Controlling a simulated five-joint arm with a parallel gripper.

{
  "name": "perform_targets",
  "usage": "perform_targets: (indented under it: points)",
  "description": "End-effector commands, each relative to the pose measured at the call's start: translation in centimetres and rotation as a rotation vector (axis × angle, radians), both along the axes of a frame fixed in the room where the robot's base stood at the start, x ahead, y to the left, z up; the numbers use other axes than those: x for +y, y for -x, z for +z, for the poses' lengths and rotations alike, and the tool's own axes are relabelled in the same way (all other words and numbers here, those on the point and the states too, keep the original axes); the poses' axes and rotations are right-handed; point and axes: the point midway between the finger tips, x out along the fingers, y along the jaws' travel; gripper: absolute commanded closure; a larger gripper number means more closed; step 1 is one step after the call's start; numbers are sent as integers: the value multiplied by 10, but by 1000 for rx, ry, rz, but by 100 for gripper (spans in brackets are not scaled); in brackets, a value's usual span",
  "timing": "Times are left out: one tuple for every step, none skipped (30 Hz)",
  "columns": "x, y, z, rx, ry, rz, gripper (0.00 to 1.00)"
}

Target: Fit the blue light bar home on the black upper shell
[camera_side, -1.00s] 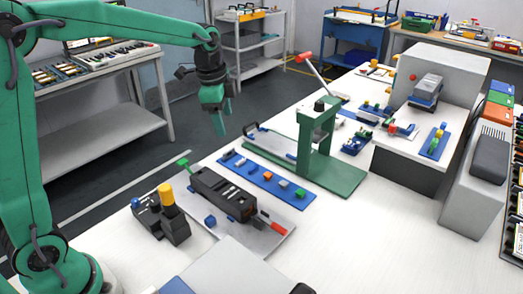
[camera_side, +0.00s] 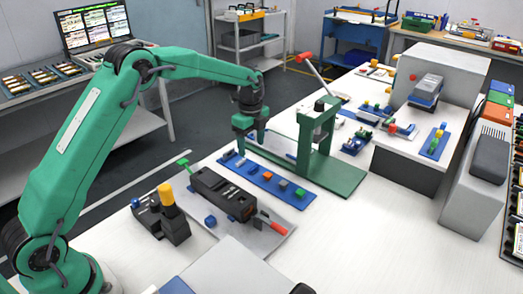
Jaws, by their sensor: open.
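A long black shell (camera_side: 222,192) lies on a grey plate (camera_side: 269,237) in the middle of the bench, with a red-ended tool at its right end. It may be the upper shell. A small blue block (camera_side: 210,221) lies just in front of it. A blue strip (camera_side: 252,178) behind the shell carries several small coloured parts. I cannot tell which piece is the blue light bar. My gripper (camera_side: 251,146) is open, pointing down above the far left end of the strip, apart from the shell. Whatever lies directly behind its fingers is hidden.
A green press (camera_side: 318,140) stands on a green base (camera_side: 337,183) right of my gripper. A black box with a yellow knob (camera_side: 166,193) stands at front left. The white bench (camera_side: 350,240) is clear at front right.

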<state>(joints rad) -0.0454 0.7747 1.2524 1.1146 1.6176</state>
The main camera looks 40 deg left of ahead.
Motion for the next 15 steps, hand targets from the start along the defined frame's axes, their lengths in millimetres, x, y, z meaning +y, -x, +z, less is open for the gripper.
perform_targets:
  points:
    - [0, 0, -1, 1, 0, -1, 35]
    - [0, 0, -1, 1, 0, -1, 35]
    - [0, 0, -1, 1, 0, -1, 35]
    - [0, 0, -2, 1, 0, -1, 35]
    - [0, 0, -3, 1, 0, 0, 35]
    - [0, 0, -5, 2, 0, 0, 35]
    - [0, 0, -7, 2, 0, 0, 35]
    - [0, 0, -10, 2, 0, 0, 35]
    - [0, 0, -13, 2, 0, 0, 35]
    - [0, 0, -16, 2, 0, 0, 35]
    - [0, 0, -18, 2, 0, 0, 35]
    - [0, 0, -21, 2, 0, 0, 35]
    - [0, 0, -23, 1, 0, 0, 35]
    - [0, 0, -24, 1, 0, 0, 35]
    - [0, 0, -26, 1, 0, 1, 35]
